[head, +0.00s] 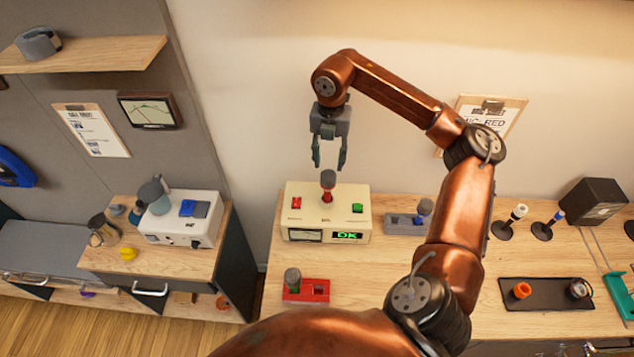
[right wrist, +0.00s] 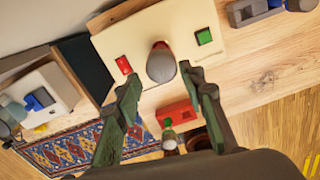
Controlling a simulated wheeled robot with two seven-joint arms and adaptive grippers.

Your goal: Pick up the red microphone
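The red microphone (head: 327,195) stands upright, grey head up, on top of a cream amp box (head: 370,228), between a red and a green button. The box's small display reads "OK". My right gripper (head: 329,165) is open and points down just above the microphone's head. In the right wrist view the grey head (right wrist: 160,65) shows between the two open fingers (right wrist: 160,80), with a little red showing behind it. The fingers do not appear closed on it. My left gripper is in neither view.
A red holder (head: 318,290) with a grey-headed microphone stands in front of the box. A grey holder (head: 400,223) with a dark-headed microphone stands to its right. Two mics on stands (head: 512,222) and a black tray (head: 540,296) are further right. A clipboard (head: 500,112) hangs behind my arm.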

